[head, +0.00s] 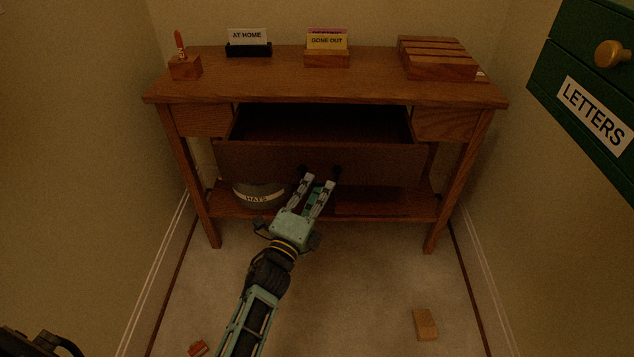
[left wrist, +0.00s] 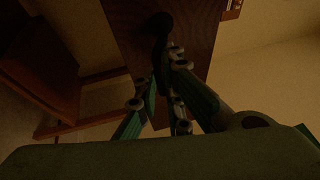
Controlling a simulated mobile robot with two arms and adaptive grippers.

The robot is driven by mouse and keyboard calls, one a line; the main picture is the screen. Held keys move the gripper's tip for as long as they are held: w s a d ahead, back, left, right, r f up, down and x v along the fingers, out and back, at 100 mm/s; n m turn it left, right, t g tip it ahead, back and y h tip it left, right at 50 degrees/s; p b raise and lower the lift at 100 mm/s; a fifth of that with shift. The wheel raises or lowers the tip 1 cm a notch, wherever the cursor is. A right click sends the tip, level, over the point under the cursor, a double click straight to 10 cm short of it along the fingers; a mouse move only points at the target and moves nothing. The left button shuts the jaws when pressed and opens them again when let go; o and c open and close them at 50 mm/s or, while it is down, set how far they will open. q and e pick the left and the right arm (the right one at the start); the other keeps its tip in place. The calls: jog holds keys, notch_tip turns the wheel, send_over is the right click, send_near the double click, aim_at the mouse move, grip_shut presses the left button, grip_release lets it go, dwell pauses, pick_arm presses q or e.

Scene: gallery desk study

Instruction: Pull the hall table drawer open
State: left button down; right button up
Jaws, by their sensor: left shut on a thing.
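The hall table (head: 330,88) is brown wood and stands against the back wall. Its drawer (head: 385,163) is pulled well out toward me, and the dark inside shows empty where I can see it. My left gripper (head: 319,178) is at the middle of the drawer front, its fingers shut on the dark drawer handle, which they mostly cover. In the left wrist view the fingers close at the dark handle (left wrist: 160,27) against the drawer front (left wrist: 193,32). My right gripper is not in view.
An "AT HOME" card holder (head: 248,48), a "GONE OUT" card holder (head: 327,58), a slotted rack (head: 437,60) and a small block (head: 185,68) stand on the tabletop. A "HATS" container (head: 259,194) is on the lower shelf. A wood block (head: 425,325) lies on the floor. Green "LETTERS" drawers (head: 575,75) are at right.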

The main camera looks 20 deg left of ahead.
pick_arm(q)
jog(key=shift+s+d+f, duration=0.15)
jog(key=shift+s+f, duration=0.05)
jog(key=shift+s, duration=0.3)
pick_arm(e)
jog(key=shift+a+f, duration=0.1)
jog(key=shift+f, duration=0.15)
pick_arm(q)
jog(key=c, duration=1.9)
grip_release()
jog(key=shift+w, duration=0.1)
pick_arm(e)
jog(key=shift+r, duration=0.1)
pick_arm(q)
jog(key=shift+r, duration=0.1)
jog(key=v, duration=1.2)
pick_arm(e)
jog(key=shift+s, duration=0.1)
